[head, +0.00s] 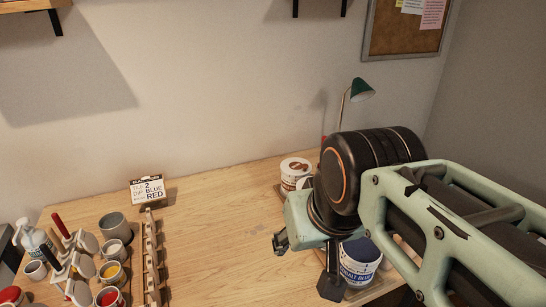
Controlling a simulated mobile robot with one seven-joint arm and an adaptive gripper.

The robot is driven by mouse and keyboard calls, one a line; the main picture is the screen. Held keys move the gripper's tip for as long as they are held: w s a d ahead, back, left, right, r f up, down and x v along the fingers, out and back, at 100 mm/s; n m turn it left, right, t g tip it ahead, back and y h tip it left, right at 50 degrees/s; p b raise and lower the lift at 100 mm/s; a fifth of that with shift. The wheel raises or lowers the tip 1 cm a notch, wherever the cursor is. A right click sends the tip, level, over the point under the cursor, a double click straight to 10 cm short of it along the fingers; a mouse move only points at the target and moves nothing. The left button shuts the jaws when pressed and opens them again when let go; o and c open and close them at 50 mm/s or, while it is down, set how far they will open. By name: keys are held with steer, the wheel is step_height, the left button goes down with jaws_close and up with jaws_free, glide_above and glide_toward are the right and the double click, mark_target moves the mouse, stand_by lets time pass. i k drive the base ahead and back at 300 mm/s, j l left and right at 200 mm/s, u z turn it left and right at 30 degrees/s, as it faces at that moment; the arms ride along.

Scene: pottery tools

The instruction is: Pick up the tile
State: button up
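My gripper (306,264) is above the right part of the wooden table (225,235), its two fingers spread apart. Nothing shows between them. No tile can be made out for certain. A narrow wooden rack (152,258) with several slots or pegs stands on the table at the left, well away from my gripper. Whether tiles stand in it is too small to tell. A small card (147,190) behind the rack reads "TILE 2 DIP BLUE RED".
A cobalt blue bucket (358,264) stands just right of my gripper, partly hidden by my arm. A white and red-brown tub (295,172) is behind it. Cups of paint (111,272) and tools crowd the left. A green lamp (362,90) stands at the back. The table's middle is clear.

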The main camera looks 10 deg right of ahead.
mark_target(150, 232)
steer(key=l+z, duration=0.15)
steer(key=z, duration=0.4)
steer(key=l+u, duration=0.45)
steer(key=u, duration=1.4)
steer(key=i+j+z, duration=0.25)
steer(key=j+z, duration=0.2)
steer(key=j, duration=0.6)
steer(key=i+j, duration=0.1)
steer(key=j, duration=0.25)
